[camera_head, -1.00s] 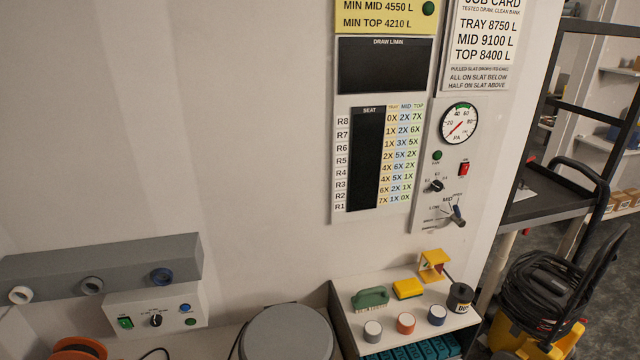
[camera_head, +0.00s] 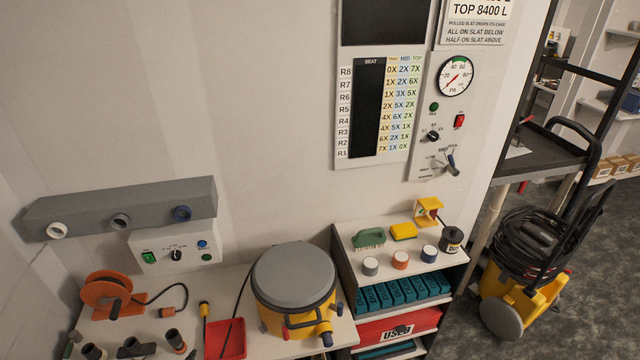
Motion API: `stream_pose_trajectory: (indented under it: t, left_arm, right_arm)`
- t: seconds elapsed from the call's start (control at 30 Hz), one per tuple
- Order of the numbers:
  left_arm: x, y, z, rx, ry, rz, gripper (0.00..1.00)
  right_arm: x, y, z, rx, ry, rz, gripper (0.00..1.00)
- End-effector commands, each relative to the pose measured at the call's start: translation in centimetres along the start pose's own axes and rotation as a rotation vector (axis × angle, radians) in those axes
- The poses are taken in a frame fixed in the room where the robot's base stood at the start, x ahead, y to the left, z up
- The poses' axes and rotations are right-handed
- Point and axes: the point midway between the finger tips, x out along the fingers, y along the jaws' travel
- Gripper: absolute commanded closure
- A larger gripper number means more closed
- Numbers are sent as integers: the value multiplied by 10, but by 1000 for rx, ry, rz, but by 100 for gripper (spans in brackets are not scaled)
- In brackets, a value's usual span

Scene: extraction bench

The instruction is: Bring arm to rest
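Neither of my arms nor grippers shows in the head view. The bench (camera_head: 185,330) is at the lower left, against the wall. A yellow drum with a grey lid (camera_head: 293,280) stands at its right end. An orange reel (camera_head: 107,291) with a black cable sits at the bench's left, and a red tray (camera_head: 226,338) lies between reel and drum. Several dark fittings (camera_head: 134,347) stand at the front edge, partly cut off.
A shelf unit (camera_head: 345,250) right of the drum carries a green brush (camera_head: 369,237), a yellow sponge (camera_head: 403,231) and a black pot (camera_head: 451,239). A wall panel with a gauge (camera_head: 454,76) is above. A yellow wheeled machine (camera_head: 528,300) and a dark cart (camera_head: 540,150) stand at right.

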Motion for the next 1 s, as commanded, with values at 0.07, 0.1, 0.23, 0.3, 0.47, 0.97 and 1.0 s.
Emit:
stream_pose_trajectory:
  t: [0.07, 0.1, 0.23, 0.3, 0.47, 0.97, 1.0]
  left_arm:
    - [-8, 2, 11, -39, -31, 23, 56]
    - [-12, 3, 16, -63, -49, 35, 56]
    - [-31, 8, 36, -153, -119, 87, 56]
    - [-44, 13, 48, -209, -164, 121, 56]
    - [-79, 27, 74, -339, -276, 205, 56]
    - [-193, 68, 114, -602, -580, 424, 56]
    - [-201, 70, 115, -613, -600, 436, 56]
  right_arm:
    - [0, 1, -8, -2, 10, 1, 60]
    - [0, 1, -12, -3, 14, 1, 60]
    - [0, 1, -13, -3, 16, 1, 60]
    - [0, 1, -9, -2, 12, 1, 60]
    - [0, 0, -2, 0, 3, 0, 60]
    - [0, 0, 1, 0, 0, 0, 60]
    - [0, 0, 0, 0, 0, 0, 60]
